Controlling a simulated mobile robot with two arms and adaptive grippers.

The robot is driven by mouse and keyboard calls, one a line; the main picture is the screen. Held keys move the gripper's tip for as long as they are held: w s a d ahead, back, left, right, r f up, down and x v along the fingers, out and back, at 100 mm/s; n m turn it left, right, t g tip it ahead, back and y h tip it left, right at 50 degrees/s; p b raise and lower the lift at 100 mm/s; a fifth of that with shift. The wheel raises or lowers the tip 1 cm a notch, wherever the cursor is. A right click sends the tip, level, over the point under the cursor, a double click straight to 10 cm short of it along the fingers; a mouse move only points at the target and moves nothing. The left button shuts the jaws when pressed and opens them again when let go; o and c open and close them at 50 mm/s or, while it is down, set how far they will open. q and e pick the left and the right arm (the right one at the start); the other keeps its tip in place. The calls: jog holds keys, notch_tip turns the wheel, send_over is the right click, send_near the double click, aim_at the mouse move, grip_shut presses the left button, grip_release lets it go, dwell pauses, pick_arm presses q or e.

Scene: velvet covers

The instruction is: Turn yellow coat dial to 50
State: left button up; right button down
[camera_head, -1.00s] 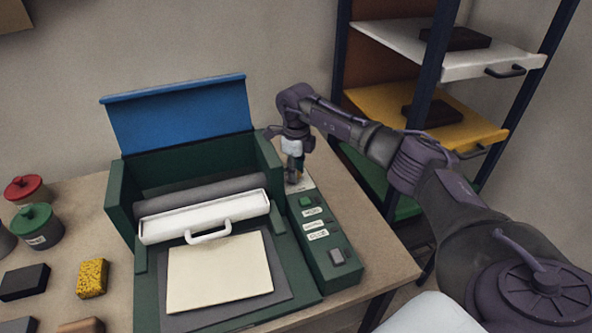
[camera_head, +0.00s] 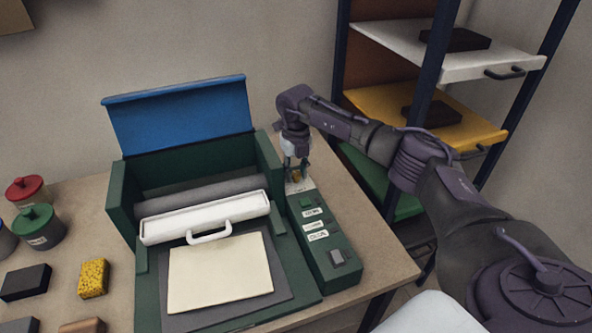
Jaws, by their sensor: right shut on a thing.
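A green coating machine stands on the table, with a raised blue lid (camera_head: 180,115), a white bar with a handle (camera_head: 205,216) and a cream sheet (camera_head: 220,273) on its bed. Its control panel (camera_head: 325,262) runs along the right side, with a green button (camera_head: 306,201), several small white labels and a grey button. My right gripper (camera_head: 296,175) points down at the far end of this panel, shut on the small yellow-orange dial (camera_head: 295,178). The fingers hide most of the dial, and its reading is too small to tell. My left gripper is not in view.
A rack at right holds a white tray (camera_head: 458,68) and a yellow tray (camera_head: 475,135), each with a dark block, above a green one (camera_head: 405,206). Red (camera_head: 25,190) and green (camera_head: 37,226) lidded pots, a yellow sponge (camera_head: 93,278) and dark blocks lie at left.

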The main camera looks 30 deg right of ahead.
aim_at(296, 174)
dwell(0.3)
jog(key=c, duration=0.8)
grip_release()
notch_tip(296, 174, up, 12)
dwell(0.5)
